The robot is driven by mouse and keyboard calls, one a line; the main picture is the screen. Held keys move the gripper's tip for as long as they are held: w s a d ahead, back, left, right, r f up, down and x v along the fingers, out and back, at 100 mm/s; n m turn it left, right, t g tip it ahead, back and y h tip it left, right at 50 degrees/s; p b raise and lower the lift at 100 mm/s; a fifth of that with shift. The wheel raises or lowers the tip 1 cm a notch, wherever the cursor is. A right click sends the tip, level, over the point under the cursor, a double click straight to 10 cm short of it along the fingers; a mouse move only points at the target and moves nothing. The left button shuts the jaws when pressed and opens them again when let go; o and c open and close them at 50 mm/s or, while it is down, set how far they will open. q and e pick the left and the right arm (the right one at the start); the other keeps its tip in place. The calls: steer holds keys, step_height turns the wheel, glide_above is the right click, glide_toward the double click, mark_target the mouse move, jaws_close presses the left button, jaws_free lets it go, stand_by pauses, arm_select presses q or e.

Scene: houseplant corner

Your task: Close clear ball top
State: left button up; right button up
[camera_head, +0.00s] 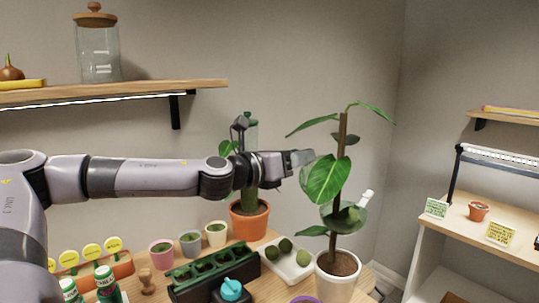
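A tall plant stands in a white pot (337,284) at the right of the table. Partway up its stem is a rounded, dark green shape (345,217), which looks like the clear ball, with a mossy lump showing at it. A small white piece (367,196) sticks up at its right. Leaves lie close by, and I cannot make out whether its top is open or shut. My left gripper (303,158) reaches in from the left, above and left of the ball, beside the upper leaves and apart from the ball. Its finger gap is not clear. My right gripper is not in view.
A white tray (273,263) with moss balls lies left of the pot. A terracotta pot (249,223) with a plant stands behind it. A dark green seed tray (188,281), small cups and bottles fill the left. A wall shelf (150,88) hangs above my arm.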

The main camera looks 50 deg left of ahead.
arm_select(q)
steer(key=s+b, duration=0.4)
steer(key=s, duration=0.3)
steer(key=shift+a, duration=0.15)
stand_by(0.6)
steer(key=shift+r, duration=0.1)
steer(key=shift+c, duration=0.3)
